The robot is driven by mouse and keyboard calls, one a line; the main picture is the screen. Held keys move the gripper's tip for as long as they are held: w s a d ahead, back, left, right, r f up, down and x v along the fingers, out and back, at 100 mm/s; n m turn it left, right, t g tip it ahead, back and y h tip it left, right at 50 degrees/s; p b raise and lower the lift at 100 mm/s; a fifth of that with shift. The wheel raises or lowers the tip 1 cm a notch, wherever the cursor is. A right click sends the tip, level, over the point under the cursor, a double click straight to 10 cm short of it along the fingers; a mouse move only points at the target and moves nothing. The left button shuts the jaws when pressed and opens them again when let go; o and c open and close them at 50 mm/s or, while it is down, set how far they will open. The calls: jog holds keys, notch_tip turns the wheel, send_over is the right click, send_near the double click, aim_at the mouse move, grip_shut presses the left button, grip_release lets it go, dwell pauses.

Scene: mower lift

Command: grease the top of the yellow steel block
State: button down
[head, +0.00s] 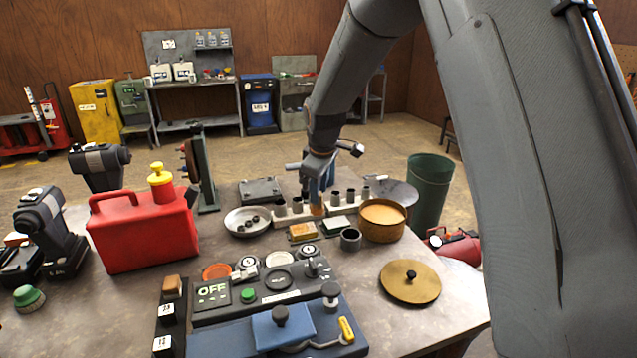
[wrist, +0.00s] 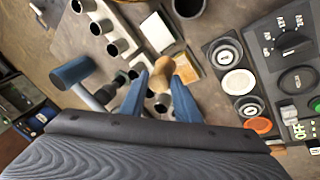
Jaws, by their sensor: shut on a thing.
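The yellow steel block (head: 302,231) lies on a dark plate on the bench, just in front of my gripper; in the wrist view it shows partly (wrist: 187,71), beside the held tool. My gripper (head: 318,190) points down over the pale rack, its blue fingers shut on a tan, wooden-looking tool (wrist: 164,67), probably a brush. Its tan lower end (head: 317,210) shows below the fingers, behind the block; I cannot tell whether it touches anything. A round tin (head: 382,232) with a tan, grease-like filling stands right of the block. Whether the block's top carries grease is not clear.
A pale block (head: 335,225) lies right of the yellow one. A rack (head: 291,218) with several grey sockets stands behind. A dark cup (head: 350,240), a metal bowl (head: 237,222), a brass lid (head: 409,290) and a control panel (head: 213,315) surround the spot.

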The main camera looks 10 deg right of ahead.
aim_at(319, 209)
notch_tip(319, 209, down, 4)
jog(key=shift+f+b, duration=0.2)
jog(key=shift+b, duration=1)
jog(key=shift+s+a+f, duration=0.1)
jog(key=shift+s+a, duration=0.05)
jog(key=shift+a, duration=0.35)
jog(key=shift+s+a+f, duration=0.1)
jog(key=shift+a, duration=0.4)
jog(key=shift+s+a+b, duration=0.2)
jog(key=shift+a+b, duration=0.4)
jog(key=shift+a, duration=0.45)
jog(key=shift+w+d+r+p, duration=0.1)
jog(key=shift+w+d+p, duration=0.15)
jog(key=shift+d, duration=0.75)
jog(key=shift+w+d+p, duration=0.1)
jog(key=shift+d+p, duration=0.2)
jog(key=shift+d, duration=0.65)
jog(key=shift+w+d+r, duration=0.1)
jog(key=shift+d+r, duration=0.1)
notch_tip(319, 209, up, 2)
jog(key=shift+r+p, duration=0.2)
jog(key=shift+p, duration=0.55)
jog(key=shift+r+p, duration=1.6)
jog(key=shift+r, duration=0.95)
